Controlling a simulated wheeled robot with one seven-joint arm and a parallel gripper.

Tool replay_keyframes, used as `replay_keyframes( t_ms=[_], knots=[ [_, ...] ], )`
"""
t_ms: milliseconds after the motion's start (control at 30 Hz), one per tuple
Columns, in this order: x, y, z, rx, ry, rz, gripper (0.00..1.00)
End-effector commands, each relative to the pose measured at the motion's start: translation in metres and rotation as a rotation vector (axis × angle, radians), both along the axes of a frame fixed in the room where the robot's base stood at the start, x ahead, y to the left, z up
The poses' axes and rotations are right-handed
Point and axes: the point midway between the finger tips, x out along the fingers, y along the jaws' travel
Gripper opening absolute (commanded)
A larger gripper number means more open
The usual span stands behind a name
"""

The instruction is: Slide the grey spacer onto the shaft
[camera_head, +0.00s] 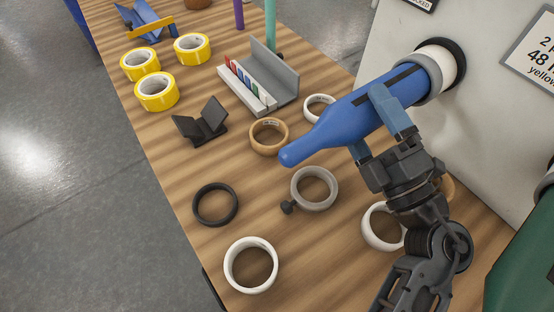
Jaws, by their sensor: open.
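The blue shaft (345,121) sticks out from the pale machine panel at the upper right and tapers to a rounded tip over the table. A grey ring (434,77), which looks like the spacer, is around the shaft near its base, in front of a white ring (441,62). My gripper (367,118) is at the middle of the shaft, open, with no ring between its fingers. One finger overlaps the shaft in the view and the other ends by its lower edge; contact cannot be told. Another grey ring with a dark knob (316,205) lies on the table.
The wooden table (240,165) holds a black ring (197,213), white rings (231,279), a tan ring (255,145) and yellow tape rolls (157,106). A dark stand (203,127) and a grey rack (272,84) stand farther back. A green part (525,260) is at lower right.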

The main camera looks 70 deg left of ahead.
Motion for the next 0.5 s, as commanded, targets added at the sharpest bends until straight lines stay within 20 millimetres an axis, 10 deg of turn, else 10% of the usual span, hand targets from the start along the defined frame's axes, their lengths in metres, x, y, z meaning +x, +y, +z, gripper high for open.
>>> replay_keyframes(
  t_ms=[500],
  knots=[
    [-0.091, -0.029, 0.0, -0.002, 0.0, 0.001, 1.0]
  ],
)
